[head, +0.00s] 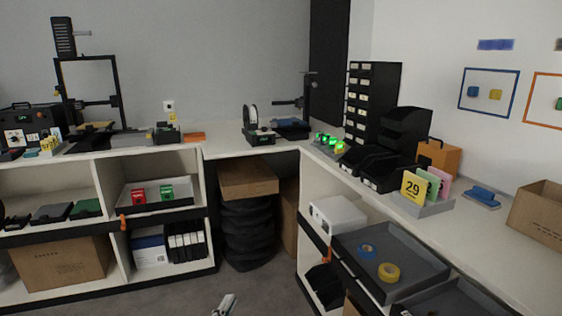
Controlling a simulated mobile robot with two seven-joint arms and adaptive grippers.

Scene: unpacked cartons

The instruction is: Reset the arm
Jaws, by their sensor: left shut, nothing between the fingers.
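My left gripper (224,305) shows at the bottom edge of the head view, left of the middle. It is shut and empty, low over the grey floor and apart from the furniture. Most of my left arm is out of the picture. My right gripper is not in view.
A white shelf counter (188,221) runs along the left and back. Another counter (480,245) runs along the right. A pulled-out grey tray (352,238) with a blue tape roll (367,251) and a yellow one (389,272) juts over the floor. The floor (262,288) between is clear.

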